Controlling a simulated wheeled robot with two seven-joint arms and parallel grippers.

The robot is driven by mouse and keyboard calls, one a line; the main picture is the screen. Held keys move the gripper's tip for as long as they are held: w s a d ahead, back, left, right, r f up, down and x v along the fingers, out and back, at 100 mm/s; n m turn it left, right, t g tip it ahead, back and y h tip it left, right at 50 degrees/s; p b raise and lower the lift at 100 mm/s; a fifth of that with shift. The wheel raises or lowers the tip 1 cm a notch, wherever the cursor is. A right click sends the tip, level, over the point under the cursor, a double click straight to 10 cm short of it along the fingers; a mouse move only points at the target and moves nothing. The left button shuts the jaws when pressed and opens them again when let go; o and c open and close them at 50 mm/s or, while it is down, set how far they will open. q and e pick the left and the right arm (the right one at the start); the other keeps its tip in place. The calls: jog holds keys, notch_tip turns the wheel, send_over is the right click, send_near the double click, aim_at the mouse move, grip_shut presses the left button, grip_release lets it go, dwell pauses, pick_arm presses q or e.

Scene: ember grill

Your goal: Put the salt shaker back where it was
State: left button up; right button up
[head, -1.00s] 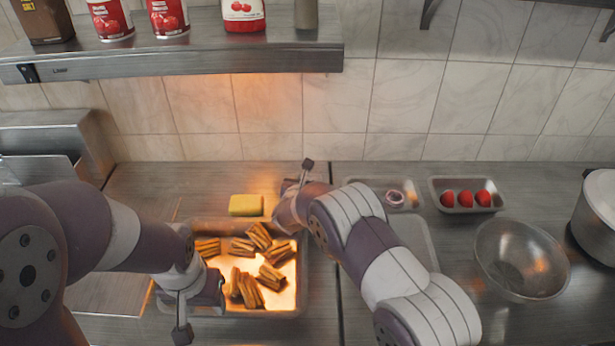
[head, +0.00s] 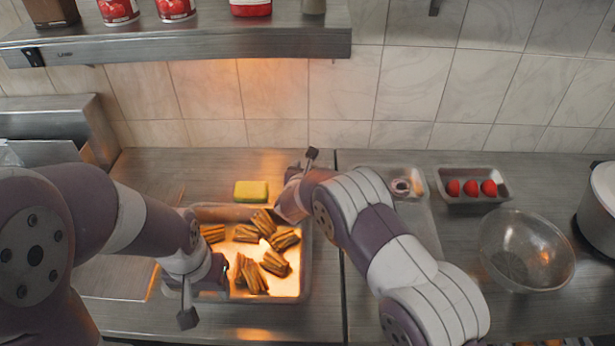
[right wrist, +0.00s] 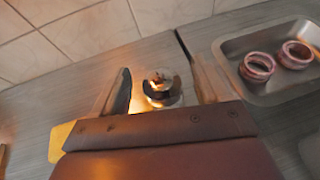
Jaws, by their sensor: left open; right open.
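In the right wrist view a small round object with a shiny metal top (right wrist: 161,88), likely the salt shaker, stands on the counter between my right gripper's fingers (right wrist: 163,90). The fingers are open, with a gap visible on both sides. In the head view my right gripper (head: 298,180) is at the back right corner of the food tray and hides this object. My left gripper (head: 197,295) is open and empty at the tray's front left corner. The metal shelf (head: 200,45) hangs above, with a grey cylinder (head: 314,6) near its right end, cut off by the picture's top.
The tray (head: 303,270) holds several browned food pieces. A yellow sponge-like block (head: 251,191) lies behind it. To the right are a tray with onion rings (head: 402,187), a tray with red tomatoes (head: 472,188), a clear bowl (head: 525,250) and a pot (head: 602,205).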

jog(key=shift+n+y, duration=0.3)
jog(key=shift+n, duration=0.4)
jog(key=b+v, duration=0.2)
jog(key=v, duration=0.8)
jog(key=shift+s+r, duration=0.2)
jog(key=shift+s, duration=0.05)
jog(key=s+d+n+g+y, duration=0.1)
jog(key=s+d+n+g, duration=0.2)
jog(key=n, duration=0.6)
jog(key=s+d+n+g+y, duration=0.1)
jog(key=s+d+n+g, duration=0.2)
jog(key=s+d+n, duration=0.4)
jog(key=s+d+n+g+y, duration=0.1)
jog(key=s+d+n, duration=0.4)
jog(key=n, duration=0.8)
jog(key=shift+s+f+g, duration=0.25)
jog(key=shift+s+g, duration=0.65)
jog(key=shift+s, duration=0.15)
jog(key=s+d+n+g+h, duration=0.1)
jog(key=s+d+n+g, duration=0.2)
jog(key=s+d+n, duration=0.2)
jog(key=s+n, duration=0.3)
jog(key=s, duration=0.2)
jog(key=shift+f, duration=0.3)
